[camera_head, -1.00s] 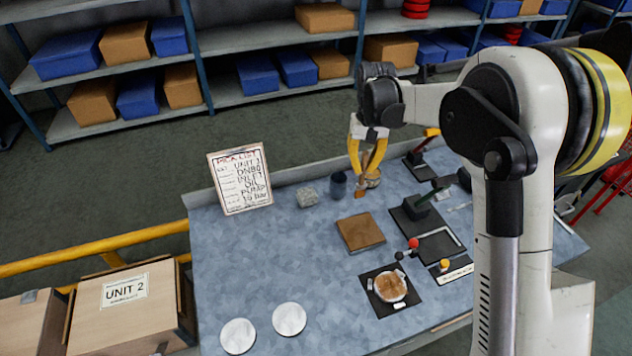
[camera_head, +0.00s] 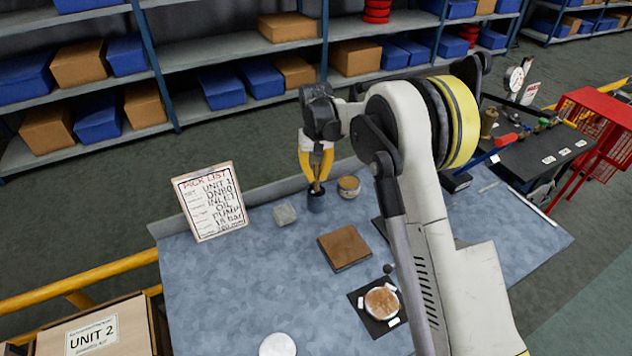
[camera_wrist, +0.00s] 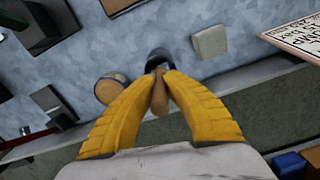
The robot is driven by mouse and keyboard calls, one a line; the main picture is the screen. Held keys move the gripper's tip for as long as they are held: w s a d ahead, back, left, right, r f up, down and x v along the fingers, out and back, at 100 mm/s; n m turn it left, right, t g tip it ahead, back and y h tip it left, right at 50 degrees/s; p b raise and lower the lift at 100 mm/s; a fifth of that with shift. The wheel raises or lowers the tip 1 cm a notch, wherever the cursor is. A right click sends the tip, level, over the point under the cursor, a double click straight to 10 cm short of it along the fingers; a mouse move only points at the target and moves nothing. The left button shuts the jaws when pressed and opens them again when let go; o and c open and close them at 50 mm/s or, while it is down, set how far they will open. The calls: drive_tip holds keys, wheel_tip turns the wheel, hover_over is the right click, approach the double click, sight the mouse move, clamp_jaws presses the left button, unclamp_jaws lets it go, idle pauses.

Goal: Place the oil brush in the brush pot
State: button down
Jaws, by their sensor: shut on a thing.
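My gripper (camera_head: 316,172) has yellow fingers shut on the brown handle of the oil brush (camera_head: 316,187). The brush points down over the dark blue-grey brush pot (camera_head: 316,204) near the back edge of the bench. In the wrist view the handle (camera_wrist: 159,98) runs between the fingers toward the dark pot (camera_wrist: 157,57). The brush's lower end is at the pot's mouth; I cannot tell how far inside it is. The bristles are hidden.
A round tan-topped tin (camera_head: 349,187) stands close to the right of the pot. A grey block (camera_head: 284,214) lies to its left. A brown square board (camera_head: 344,248) lies in front. The pick list sign (camera_head: 211,203) stands farther left. The bench's left middle is clear.

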drive_tip(key=shift+w+f, duration=0.1)
drive_tip(key=shift+f, duration=0.6)
drive_tip(key=shift+f, duration=0.1)
drive_tip(key=c, duration=1.6)
unclamp_jaws()
